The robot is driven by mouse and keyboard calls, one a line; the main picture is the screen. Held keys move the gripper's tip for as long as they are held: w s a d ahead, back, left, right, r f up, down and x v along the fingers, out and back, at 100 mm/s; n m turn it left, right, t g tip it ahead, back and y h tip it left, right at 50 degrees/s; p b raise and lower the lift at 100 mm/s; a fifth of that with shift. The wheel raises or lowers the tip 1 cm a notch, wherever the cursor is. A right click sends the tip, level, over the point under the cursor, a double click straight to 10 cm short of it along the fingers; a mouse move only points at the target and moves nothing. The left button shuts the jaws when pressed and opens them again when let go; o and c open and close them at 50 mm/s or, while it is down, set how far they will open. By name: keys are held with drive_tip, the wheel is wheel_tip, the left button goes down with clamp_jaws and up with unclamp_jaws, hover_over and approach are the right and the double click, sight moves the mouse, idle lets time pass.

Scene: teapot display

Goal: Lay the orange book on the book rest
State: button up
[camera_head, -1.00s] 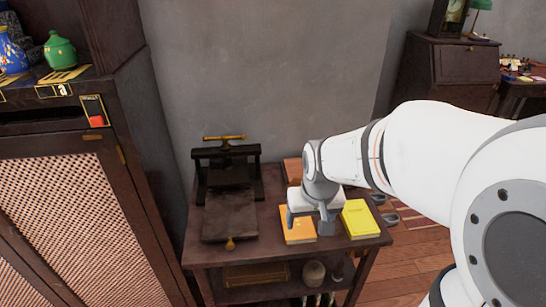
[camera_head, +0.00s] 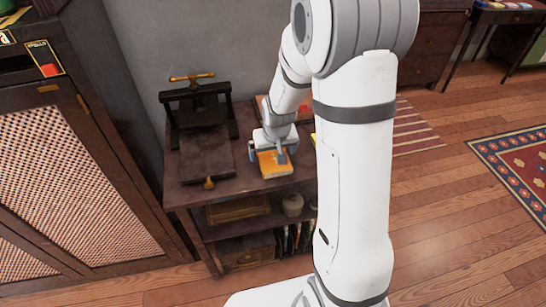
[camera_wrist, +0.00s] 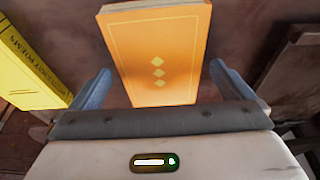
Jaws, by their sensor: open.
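The orange book (camera_head: 276,168) lies flat near the front edge of the small dark table. In the wrist view the orange book (camera_wrist: 157,55) shows three pale diamonds on its cover. My gripper (camera_head: 268,153) is over the book, and in the wrist view its two fingers (camera_wrist: 160,82) stand open, one on each side of the book. I see no grip on it. A dark wooden stand with a flat board and brass knob (camera_head: 205,157), left of the book, looks like the book rest; its board is empty.
A yellow book (camera_wrist: 30,65) lies beside the orange one; my arm hides most of it in the head view. A press frame with a brass handle (camera_head: 191,78) rises behind the board. A cabinet with woven doors (camera_head: 75,180) stands close on the left.

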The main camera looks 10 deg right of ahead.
drive_tip(key=shift+w+f, duration=0.1)
drive_tip(key=shift+f, duration=0.3)
drive_tip(key=c, duration=1.1)
